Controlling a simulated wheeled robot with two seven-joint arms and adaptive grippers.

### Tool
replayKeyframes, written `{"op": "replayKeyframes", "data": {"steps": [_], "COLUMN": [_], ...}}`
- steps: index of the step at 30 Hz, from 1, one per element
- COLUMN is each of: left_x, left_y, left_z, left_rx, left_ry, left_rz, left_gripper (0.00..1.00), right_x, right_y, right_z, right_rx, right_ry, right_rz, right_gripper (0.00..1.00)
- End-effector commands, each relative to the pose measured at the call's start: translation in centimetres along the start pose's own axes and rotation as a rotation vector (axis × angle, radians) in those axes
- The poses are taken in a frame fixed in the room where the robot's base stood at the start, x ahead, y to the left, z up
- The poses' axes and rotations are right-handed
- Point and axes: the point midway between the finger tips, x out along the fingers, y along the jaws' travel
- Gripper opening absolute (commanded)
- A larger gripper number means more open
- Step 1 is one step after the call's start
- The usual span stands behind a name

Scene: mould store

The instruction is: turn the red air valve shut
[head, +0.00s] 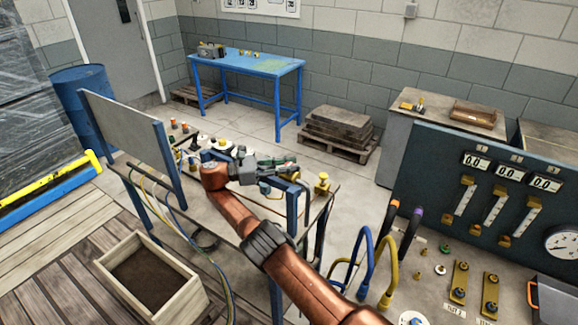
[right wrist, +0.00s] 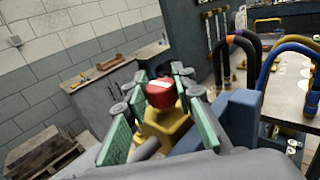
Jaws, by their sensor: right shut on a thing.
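The red air valve (right wrist: 163,95) shows in the right wrist view as a red knob with a pale mark on top, above a yellow body (right wrist: 165,127). My right gripper (right wrist: 156,103) has its green-padded fingers on both sides of it and is shut on it. In the head view my right gripper (head: 280,168) reaches over the right part of the bench (head: 222,189). There the red knob is hidden or too small to make out. My left gripper is not in view.
A yellow fitting (head: 322,184) stands on the bench just right of my right gripper. A blue post (right wrist: 238,118) is close beside the fingers. Hoses (head: 385,255) curve up at the right, below a gauge panel (head: 490,190). An open wooden box (head: 187,288) sits at lower left.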

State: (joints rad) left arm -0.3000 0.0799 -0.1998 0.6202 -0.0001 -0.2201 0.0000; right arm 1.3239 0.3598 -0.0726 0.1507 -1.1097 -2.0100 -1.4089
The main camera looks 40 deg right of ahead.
Motion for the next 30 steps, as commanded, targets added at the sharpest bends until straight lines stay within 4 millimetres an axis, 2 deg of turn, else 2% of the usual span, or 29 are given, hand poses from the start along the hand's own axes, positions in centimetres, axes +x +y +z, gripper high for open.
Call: {"op": "replayKeyframes", "data": {"steps": [8, 20, 26, 30], "left_x": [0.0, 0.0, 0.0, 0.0], "left_y": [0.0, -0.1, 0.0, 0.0], "left_z": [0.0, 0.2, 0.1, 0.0], "left_rx": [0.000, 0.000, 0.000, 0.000], "left_ry": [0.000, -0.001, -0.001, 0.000], "left_rz": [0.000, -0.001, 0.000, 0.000], "left_gripper": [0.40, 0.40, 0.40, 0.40], "right_x": [0.0, -0.1, 0.0, 0.1], "right_y": [0.0, 0.1, 0.0, 0.0], "right_z": [0.1, 0.5, 2.4, 5.4], "right_rx": [0.001, 0.000, 0.002, 0.005], "right_ry": [0.000, 0.001, 0.005, 0.001], "right_rz": [0.001, 0.003, 0.001, 0.000], "right_gripper": [0.41, 0.42, 0.42, 0.42]}}
